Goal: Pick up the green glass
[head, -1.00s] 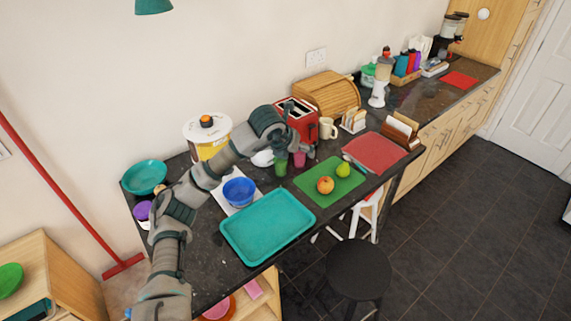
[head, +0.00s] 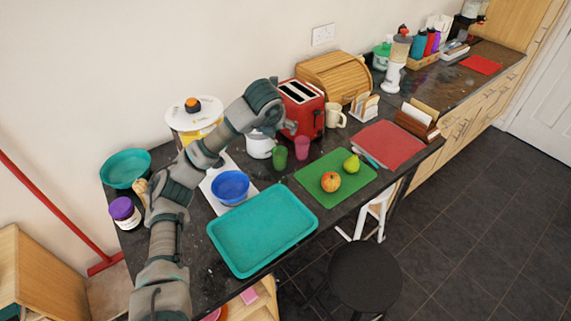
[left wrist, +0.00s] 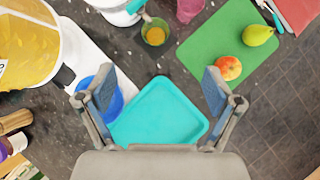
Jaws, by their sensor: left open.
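The green glass (head: 280,158) stands on the dark worktop beside a pink glass (head: 302,147), near a white pot (head: 260,145). In the left wrist view the green glass (left wrist: 155,32) is at the top centre, seen from above into its open mouth, with the pink glass (left wrist: 188,8) to its right. My left gripper (left wrist: 160,85) is open, with nothing between its fingers. The green glass appears beyond its fingertips. In the head view the end of my left arm is near the red toaster, behind the glasses. My right gripper is not in view.
A teal tray (head: 262,229) and a blue bowl (head: 230,187) are in front. A green board (head: 305,184) with an apple and a pear lies right of the glasses. The red toaster (head: 303,110) and a cream mug (head: 335,115) stand behind. A yellow-and-white canister (head: 195,117) is to the left.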

